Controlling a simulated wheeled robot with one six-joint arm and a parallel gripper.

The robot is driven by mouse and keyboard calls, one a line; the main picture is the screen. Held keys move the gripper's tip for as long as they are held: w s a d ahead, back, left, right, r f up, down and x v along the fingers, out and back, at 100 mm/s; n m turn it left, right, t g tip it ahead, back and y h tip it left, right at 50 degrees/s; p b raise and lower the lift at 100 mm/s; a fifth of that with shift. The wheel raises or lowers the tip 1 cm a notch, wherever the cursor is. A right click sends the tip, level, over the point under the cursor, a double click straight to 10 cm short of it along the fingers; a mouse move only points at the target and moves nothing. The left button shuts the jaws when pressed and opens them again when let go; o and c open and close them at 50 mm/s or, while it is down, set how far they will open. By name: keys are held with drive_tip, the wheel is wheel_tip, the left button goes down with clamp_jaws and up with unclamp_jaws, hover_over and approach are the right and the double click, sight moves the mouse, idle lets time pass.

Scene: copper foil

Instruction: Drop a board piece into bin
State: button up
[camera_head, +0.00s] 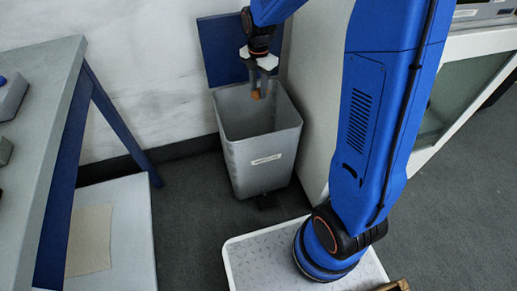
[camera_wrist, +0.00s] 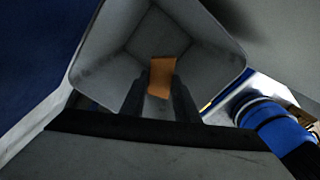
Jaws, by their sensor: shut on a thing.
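The bin (camera_head: 250,150) is a grey, open-topped box with a white label on its front, standing on the dark floor against the wall. Its raised blue lid (camera_head: 222,52) is behind it. My gripper (camera_head: 257,88) points down over the bin's opening. It is shut on the board piece (camera_head: 256,94), a small copper-brown rectangle. In the wrist view the board piece (camera_wrist: 162,76) shows between the two dark fingertips (camera_wrist: 160,90), with the grey inner walls of the bin (camera_wrist: 205,62) around it. I see nothing else inside the bin.
A grey table (camera_head: 45,95) with blue legs stands at the left. A low white platform (camera_head: 125,225) with a tan sheet (camera_head: 90,240) lies under it. A pale cabinet (camera_head: 315,100) stands close to the bin's right side. Dark floor (camera_head: 195,215) is free in front of the bin.

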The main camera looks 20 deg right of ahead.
drive_tip(key=shift+f, duration=2.7)
drive_tip(key=o, duration=1.1)
wheel_tip(320, 180, up, 17)
drive_tip(key=shift+r, duration=0.2)
